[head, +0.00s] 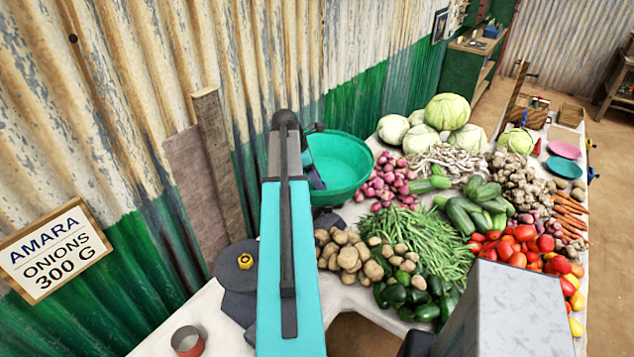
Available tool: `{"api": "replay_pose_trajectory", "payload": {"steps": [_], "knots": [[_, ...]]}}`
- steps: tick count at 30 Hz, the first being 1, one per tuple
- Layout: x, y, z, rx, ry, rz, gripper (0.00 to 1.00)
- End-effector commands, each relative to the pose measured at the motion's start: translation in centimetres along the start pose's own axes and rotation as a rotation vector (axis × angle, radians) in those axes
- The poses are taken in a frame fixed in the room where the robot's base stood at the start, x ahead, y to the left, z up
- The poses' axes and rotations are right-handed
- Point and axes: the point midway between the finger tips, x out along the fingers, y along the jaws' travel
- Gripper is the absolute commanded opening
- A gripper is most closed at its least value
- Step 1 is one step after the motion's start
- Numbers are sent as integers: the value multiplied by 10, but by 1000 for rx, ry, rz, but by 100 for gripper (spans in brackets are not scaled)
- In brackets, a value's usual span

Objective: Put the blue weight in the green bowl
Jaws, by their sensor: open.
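The green bowl (346,165) stands near the corrugated wall, just right of my teal arm, which covers its left side. A dark end part of my arm, seemingly my gripper (315,179), shows against the bowl's left side. It is open; its fingertips are mostly hidden by the arm link, and I cannot tell whether it touches the bowl. I cannot make out the blue weight in this view; it may be hidden behind my arm.
A yellow weight (245,261) sits on a dark grey base left of my arm. A red-sided tin (187,342) stands on the front-left table. Potatoes (347,254), onions (388,178) and green beans (433,238) crowd the right. A price sign (54,250) is at left.

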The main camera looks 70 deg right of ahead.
Motion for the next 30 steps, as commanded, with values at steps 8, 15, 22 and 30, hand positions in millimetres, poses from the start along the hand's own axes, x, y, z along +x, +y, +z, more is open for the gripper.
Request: {"api": "replay_pose_trajectory", "payload": {"steps": [8, 15, 22, 30], "knots": [[-20, 0, 0, 1, 0, 3, 50], [-45, 0, -1, 0, 0, 1, 50], [-70, 1, 0, 1, 0, 2, 50], [-98, 1, -1, 0, -1, 1, 50]]}}
